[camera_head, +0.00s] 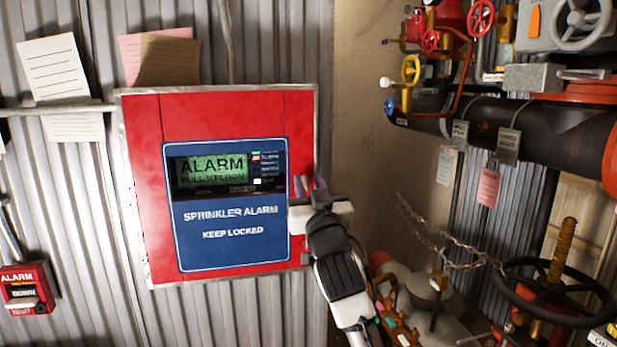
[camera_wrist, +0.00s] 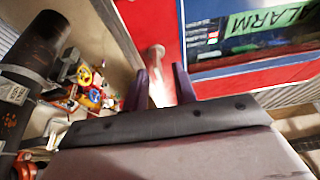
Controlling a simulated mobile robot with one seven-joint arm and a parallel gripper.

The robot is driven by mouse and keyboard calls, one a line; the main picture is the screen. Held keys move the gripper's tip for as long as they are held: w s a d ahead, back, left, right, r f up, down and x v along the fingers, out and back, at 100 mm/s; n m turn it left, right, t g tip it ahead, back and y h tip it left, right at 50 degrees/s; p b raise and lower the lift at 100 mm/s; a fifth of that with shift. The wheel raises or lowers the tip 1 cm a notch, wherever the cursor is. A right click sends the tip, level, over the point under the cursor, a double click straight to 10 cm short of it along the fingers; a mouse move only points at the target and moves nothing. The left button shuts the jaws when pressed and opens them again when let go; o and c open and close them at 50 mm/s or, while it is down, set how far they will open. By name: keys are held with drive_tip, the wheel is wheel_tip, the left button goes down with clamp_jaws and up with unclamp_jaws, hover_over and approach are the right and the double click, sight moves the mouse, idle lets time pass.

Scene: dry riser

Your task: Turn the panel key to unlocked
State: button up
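The red alarm panel (camera_head: 145,190) hangs on a corrugated wall in the head view, with a blue face reading "SPRINKLER ALARM KEEP LOCKED" and a lit display (camera_head: 212,168) reading "ALARM". My gripper (camera_head: 310,184) is at the panel's right edge, its purple fingers pointing at the red front. In the wrist view my gripper (camera_wrist: 160,78) is open, with a clear gap between the fingers. A small pale metal piece (camera_wrist: 156,54), which looks like the panel key, shows between and just beyond the fingertips. I cannot tell whether they touch it or how it is turned. In the head view my gripper hides it.
A red alarm pull box (camera_head: 28,290) is on the wall at lower left. Dark pipework (camera_head: 470,122) with valves and hanging tags fills the right side. A black handwheel (camera_head: 555,295) with a chain stands at lower right. Paper notes (camera_head: 54,68) hang above the panel.

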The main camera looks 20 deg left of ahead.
drive_tip(key=shift+w+a+r, duration=0.15)
drive_tip(key=shift+w+a, duration=0.1)
drive_tip(key=shift+w, duration=0.1)
drive_tip(key=shift+c, duration=0.2)
clamp_jaws()
